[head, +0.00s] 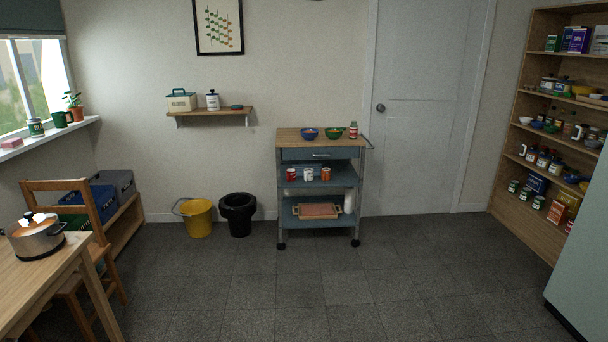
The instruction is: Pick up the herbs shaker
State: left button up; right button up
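A small shaker-like container (353,130), reddish with a pale and green part, stands upright at the right end of the wooden top of a blue cart (318,155). Its label is too small to read, so I cannot tell whether it is the herbs shaker. Many small jars and tins (542,159) also stand on the tall shelf at the right, and their labels are unreadable too. Neither of my grippers is in view.
A blue bowl (309,134) and a green bowl (333,133) sit beside the container. A yellow bucket (198,218) and a black bin (238,214) stand left of the cart. A table (50,275) and chair (72,210) are at left. The middle floor is clear.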

aim_at(353, 127)
jog(key=i, duration=2.1)
